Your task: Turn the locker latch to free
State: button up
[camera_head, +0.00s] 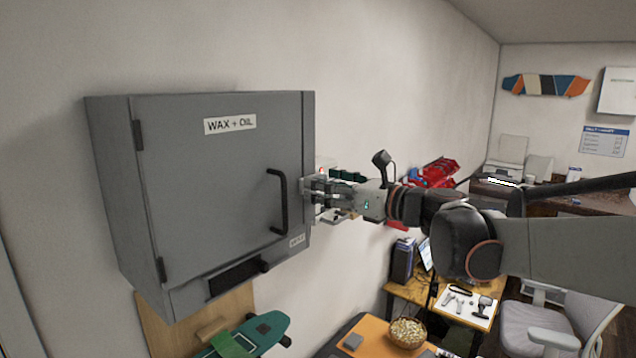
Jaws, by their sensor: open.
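The grey locker (210,160) hangs on the wall at the left, with its door shut and a "WAX + OIL" label on it. A black bar handle (283,203) stands on the door near its right edge. My gripper (312,190) reaches in from the right, with its fingers open at the locker's right front edge. A pale plate with a small red mark (321,170) shows just above and behind the fingers. The latch itself I cannot make out clearly; the gripper covers that spot. I cannot tell whether the fingers touch anything.
A green skateboard deck (262,333) is under the locker. An orange-topped table with a bowl (407,332), a wooden desk (405,291) and a grey chair (545,330) stand lower right. Red bins (440,172) are behind my arm.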

jog(key=shift+s+d+r, duration=0.1)
jog(key=shift+s+d, duration=0.05)
jog(key=c, duration=1.1)
jog(key=shift+n, duration=0.4)
jog(key=n+b, duration=0.1)
jog(key=n, duration=0.2)
jog(key=shift+n, duration=0.4)
jog(key=n, duration=0.2)
jog(key=n+b, duration=0.1)
jog(key=n, duration=0.1)
jog(key=shift+a+f+n+b, duration=0.2)
jog(key=shift+n+b, duration=0.1)
jog(key=n, duration=0.4)
jog(key=shift+s+b, duration=0.1)
jog(key=shift+b, duration=0.3)
jog(key=n, duration=0.4)
jog(key=shift+f+n+b, duration=0.15)
jog(key=shift+n+b, duration=0.15)
jog(key=shift+b, duration=0.05)
